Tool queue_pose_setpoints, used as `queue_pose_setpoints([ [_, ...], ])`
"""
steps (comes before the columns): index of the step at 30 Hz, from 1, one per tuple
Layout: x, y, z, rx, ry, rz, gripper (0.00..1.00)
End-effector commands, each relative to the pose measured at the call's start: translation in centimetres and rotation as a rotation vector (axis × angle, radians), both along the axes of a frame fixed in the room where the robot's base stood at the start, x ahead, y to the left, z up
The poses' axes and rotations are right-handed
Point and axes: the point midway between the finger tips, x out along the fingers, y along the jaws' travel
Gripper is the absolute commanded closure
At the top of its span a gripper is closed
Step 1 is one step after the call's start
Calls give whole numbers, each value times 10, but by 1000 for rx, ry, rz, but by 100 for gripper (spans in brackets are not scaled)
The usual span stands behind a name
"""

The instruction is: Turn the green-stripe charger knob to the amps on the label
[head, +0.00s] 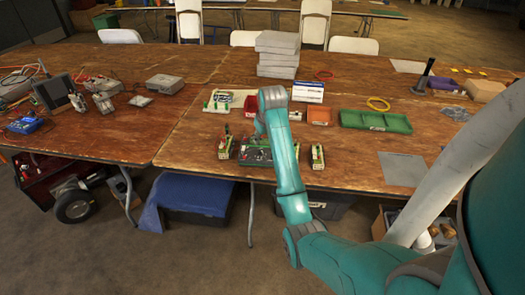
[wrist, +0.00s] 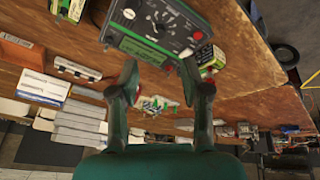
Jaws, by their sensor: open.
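The charger (wrist: 148,45) is a dark box with green edges, a greenish label strip, a dial knob (wrist: 167,17) and red parts; it fills the upper middle of the wrist view, cut off at the top. Its pointer setting and the label's text are too small to read. In the head view the charger (head: 257,156) sits near the table's front edge, partly hidden by my arm. My gripper (wrist: 162,72) is open, its two fingers apart with nothing between them. Its fingertips are close to the charger's edge in the picture, apart from the knob. In the head view my arm hides most of it.
Small battery packs stand beside the charger, one left (head: 224,147) and one right (head: 317,157). Behind are an orange bin (head: 319,116), a green tray (head: 376,121) and stacked grey boxes (head: 277,54). Bare wood lies left of the left pack.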

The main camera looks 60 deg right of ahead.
Motion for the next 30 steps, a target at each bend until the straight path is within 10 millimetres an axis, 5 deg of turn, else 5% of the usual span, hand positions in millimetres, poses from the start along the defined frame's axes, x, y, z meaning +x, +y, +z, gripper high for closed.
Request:
queue_pose_setpoints([
  [18,25,-23,-80,2,2,0,53],
  [30,31,-29,-98,0,0,0,53],
])
